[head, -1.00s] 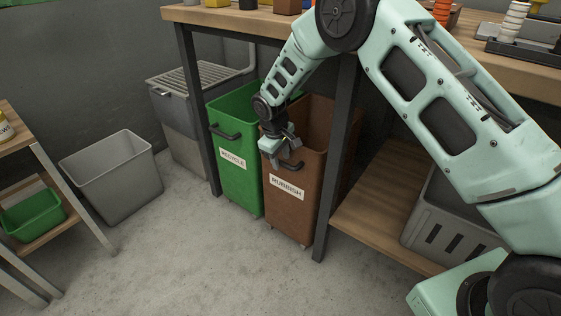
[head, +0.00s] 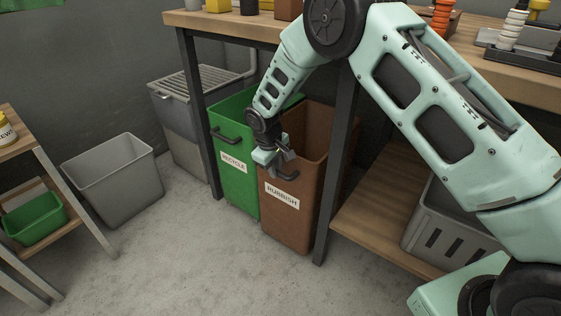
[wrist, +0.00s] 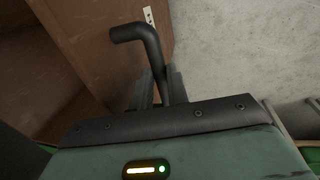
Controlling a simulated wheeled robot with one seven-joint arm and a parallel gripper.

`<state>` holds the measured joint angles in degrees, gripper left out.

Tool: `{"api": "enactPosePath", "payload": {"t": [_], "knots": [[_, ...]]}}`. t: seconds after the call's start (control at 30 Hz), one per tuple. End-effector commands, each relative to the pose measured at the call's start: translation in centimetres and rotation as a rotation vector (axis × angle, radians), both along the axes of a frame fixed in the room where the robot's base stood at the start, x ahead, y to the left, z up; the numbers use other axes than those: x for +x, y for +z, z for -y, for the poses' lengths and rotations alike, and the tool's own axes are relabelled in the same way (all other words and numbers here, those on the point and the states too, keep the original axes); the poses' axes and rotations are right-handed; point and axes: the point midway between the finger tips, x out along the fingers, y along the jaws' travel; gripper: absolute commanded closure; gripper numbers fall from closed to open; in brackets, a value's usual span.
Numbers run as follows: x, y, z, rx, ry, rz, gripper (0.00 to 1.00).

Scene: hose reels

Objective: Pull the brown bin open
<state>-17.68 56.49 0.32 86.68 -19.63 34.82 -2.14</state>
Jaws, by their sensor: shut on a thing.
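The brown bin (head: 287,224) labelled RUBBISH stands upright under the workbench, its front a little ahead of the green bin's. Its dark bar handle (head: 283,175) is on its front face, above the label. My gripper (head: 287,160) is at the front of the bin and shut on this handle. In the wrist view the bent handle (wrist: 140,33) runs down between the fingers of my gripper (wrist: 160,92), and the bin's brown wall (wrist: 75,40) fills the left. The fingertips are partly hidden by the gripper body there.
A green RECYCLE bin (head: 235,185) stands close on the left. A workbench leg (head: 337,150) and a low shelf (head: 385,210) are on the right. A grey bin (head: 115,180) stands farther left. The concrete floor (head: 190,260) in front is clear.

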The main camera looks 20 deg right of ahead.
Motion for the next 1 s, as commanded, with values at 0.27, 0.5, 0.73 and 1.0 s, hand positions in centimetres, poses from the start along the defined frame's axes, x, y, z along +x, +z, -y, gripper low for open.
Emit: {"api": "enactPosePath", "payload": {"t": [0.27,0.5,0.73,1.0], "knots": [[-5.4,0.4,-7.4,0.001,0.011,-0.005,1.0],[-9.9,0.3,-13.6,0.001,0.01,-0.003,1.0],[-13.1,0.1,-18.0,0.0,0.006,-0.003,1.0],[-14.9,0.1,-20.5,0.002,0.001,-0.002,1.0]]}}
